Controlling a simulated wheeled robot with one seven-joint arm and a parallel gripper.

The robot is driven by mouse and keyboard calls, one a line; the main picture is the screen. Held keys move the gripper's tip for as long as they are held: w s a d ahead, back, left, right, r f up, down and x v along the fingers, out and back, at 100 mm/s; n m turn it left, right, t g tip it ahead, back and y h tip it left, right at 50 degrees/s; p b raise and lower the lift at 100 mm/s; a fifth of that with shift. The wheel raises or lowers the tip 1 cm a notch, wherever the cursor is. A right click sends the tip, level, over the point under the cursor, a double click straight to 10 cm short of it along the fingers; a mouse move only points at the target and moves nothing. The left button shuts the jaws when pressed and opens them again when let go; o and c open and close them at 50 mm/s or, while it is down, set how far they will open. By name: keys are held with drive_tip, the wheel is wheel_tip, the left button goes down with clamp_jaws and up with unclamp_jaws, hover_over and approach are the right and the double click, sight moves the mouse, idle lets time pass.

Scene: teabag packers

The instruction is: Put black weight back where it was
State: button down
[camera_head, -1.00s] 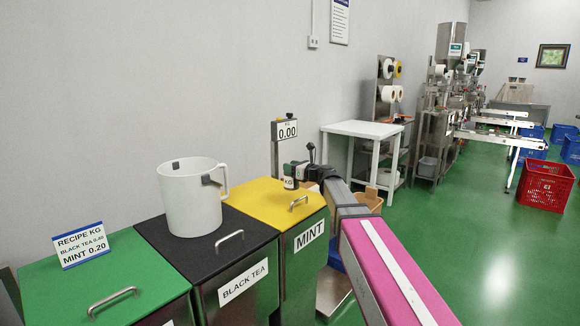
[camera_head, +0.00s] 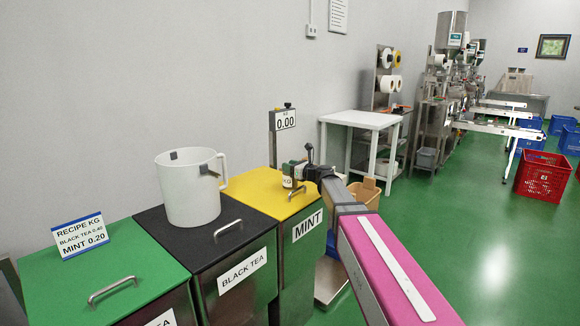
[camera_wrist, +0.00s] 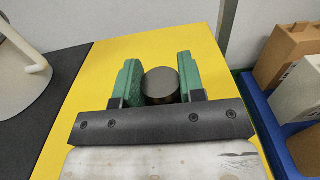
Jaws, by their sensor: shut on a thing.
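The weight is a small cylinder with a dark top (camera_wrist: 160,85) in the wrist view. In the head view its pale side with a KG label shows (camera_head: 288,182). My gripper (camera_wrist: 158,64) has its two green fingers on either side of the weight and is shut on it. It also shows in the head view (camera_head: 297,173), over the yellow MINT lid (camera_head: 262,192). The weight is at or just above this lid; I cannot tell whether it touches. Part of its side is hidden by the fingers.
A white jug (camera_head: 190,190) stands on the black BLACK TEA lid (camera_head: 160,222), left of my gripper. A recipe sign (camera_head: 80,237) stands on the green lid (camera_head: 50,275). A scale display reading 0.00 (camera_head: 286,120) rises behind. Cardboard boxes (camera_wrist: 285,55) lie to the right.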

drive_tip(key=c, duration=1.1)
unclamp_jaws()
drive_tip(key=shift+f, duration=0.15)
drive_tip(key=o, duration=0.4)
drive_tip(key=shift+r, duration=0.2)
drive_tip(key=v, duration=1.2)
